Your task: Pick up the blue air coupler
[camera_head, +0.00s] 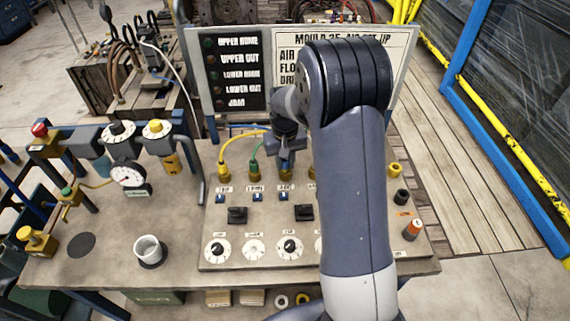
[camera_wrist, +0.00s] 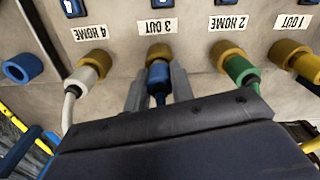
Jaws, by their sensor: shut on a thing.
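The blue air coupler (camera_wrist: 158,74) is at the brass port (camera_wrist: 159,52) labelled 3 OUT, upside down in the wrist view. Its blue hose runs back below my gripper. My gripper (camera_wrist: 157,78) is shut on the coupler, one finger on each side. The coupler's front end meets the port; I cannot tell whether it is fully seated. In the head view my gripper (camera_head: 286,152) is above the panel's brass port row, and my arm hides part of that row.
A green coupler (camera_wrist: 240,70) sits close beside at 2 HOME, a white one (camera_wrist: 88,76) at 4 HOME. A blue ring-shaped piece (camera_wrist: 22,68) lies at the left. A sign board (camera_head: 345,50) stands behind. A white cup (camera_head: 150,250) and a gauge (camera_head: 127,175) stand at the bench's left.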

